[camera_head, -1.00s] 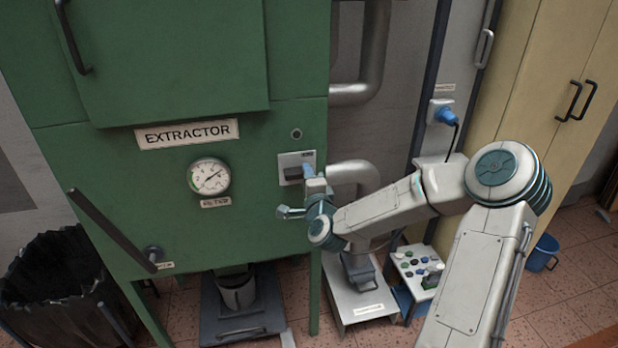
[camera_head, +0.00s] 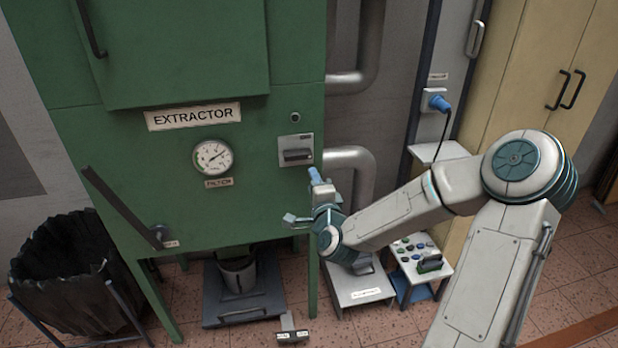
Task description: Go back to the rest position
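My gripper (camera_head: 305,197) is in front of the right part of the green extractor (camera_head: 100,138), just below and right of the switch plate. Its two fingers are spread apart and I see nothing between them. The switch plate (camera_head: 296,150) carries a dark horizontal handle and stands clear of the fingers. My arm reaches in from the lower right, bent at the elbow.
A black bin (camera_head: 65,270) stands at the left. A grey cup (camera_head: 238,275) sits on a dark tray under the extractor. A small stand (camera_head: 420,262) with several coloured knobs is beneath my forearm. Pipes (camera_head: 350,160) and a yellow cabinet (camera_head: 545,60) are at the right.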

